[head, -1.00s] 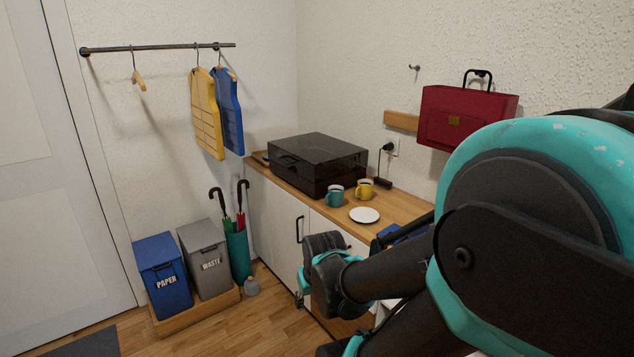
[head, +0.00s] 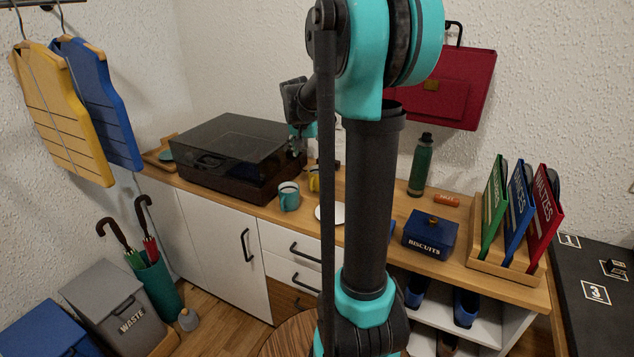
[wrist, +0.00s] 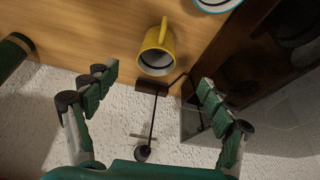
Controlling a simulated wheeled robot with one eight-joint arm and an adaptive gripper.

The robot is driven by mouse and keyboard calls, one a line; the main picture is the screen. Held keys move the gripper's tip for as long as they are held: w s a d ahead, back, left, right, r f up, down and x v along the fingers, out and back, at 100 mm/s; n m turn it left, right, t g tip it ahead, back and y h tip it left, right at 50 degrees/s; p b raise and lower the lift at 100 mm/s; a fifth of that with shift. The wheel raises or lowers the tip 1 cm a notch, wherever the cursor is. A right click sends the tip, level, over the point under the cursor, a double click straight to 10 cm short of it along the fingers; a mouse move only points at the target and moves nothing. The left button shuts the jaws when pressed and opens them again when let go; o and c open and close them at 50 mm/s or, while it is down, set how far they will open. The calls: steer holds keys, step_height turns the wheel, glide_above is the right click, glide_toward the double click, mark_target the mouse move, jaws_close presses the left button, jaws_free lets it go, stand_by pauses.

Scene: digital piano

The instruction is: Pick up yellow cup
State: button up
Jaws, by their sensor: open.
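The yellow cup (head: 314,181) stands on the wooden counter, right of the teal cup (head: 289,196). My arm hides part of it in the head view. In the head view the gripper is small and partly hidden near the black box.
A large black-lidded box (head: 240,155) stands close left of the cups. A white plate (head: 328,214) is partly behind my arm. A green bottle (head: 421,165) and a blue biscuit tin (head: 430,232) stand to the right. A plug with cable (wrist: 143,152) is on the wall.

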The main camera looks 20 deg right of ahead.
mark_target(317, 180)
steer(key=x, duration=0.9)
steer(key=shift+x, duration=2.9)
steer(key=shift+s, duration=0.1)
steer(key=c, duration=1.4)
